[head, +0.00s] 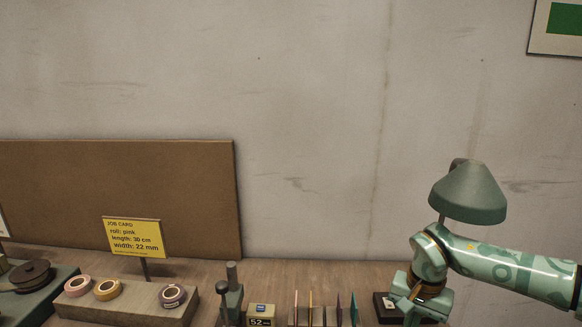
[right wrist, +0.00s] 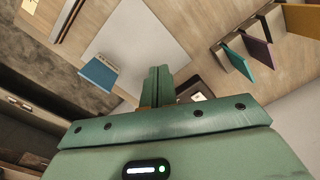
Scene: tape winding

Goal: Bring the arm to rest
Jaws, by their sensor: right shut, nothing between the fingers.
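My right arm comes in from the right in the head view, and its green gripper (head: 418,312) points down over the bench's right part. In the right wrist view the two fingers (right wrist: 152,88) are together and hold nothing. The fingertips are cut off or hard to make out in the head view. My left gripper is not in view.
A green lamp (head: 468,195) stands behind my right arm. A dark box (head: 386,308) is beside the gripper. Coloured upright plates (head: 338,310), a small display block (head: 262,312), tape rolls (head: 108,290) and a yellow job card (head: 134,237) stand leftward. The wrist view shows a pale sheet (right wrist: 145,35) and a blue block (right wrist: 98,76).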

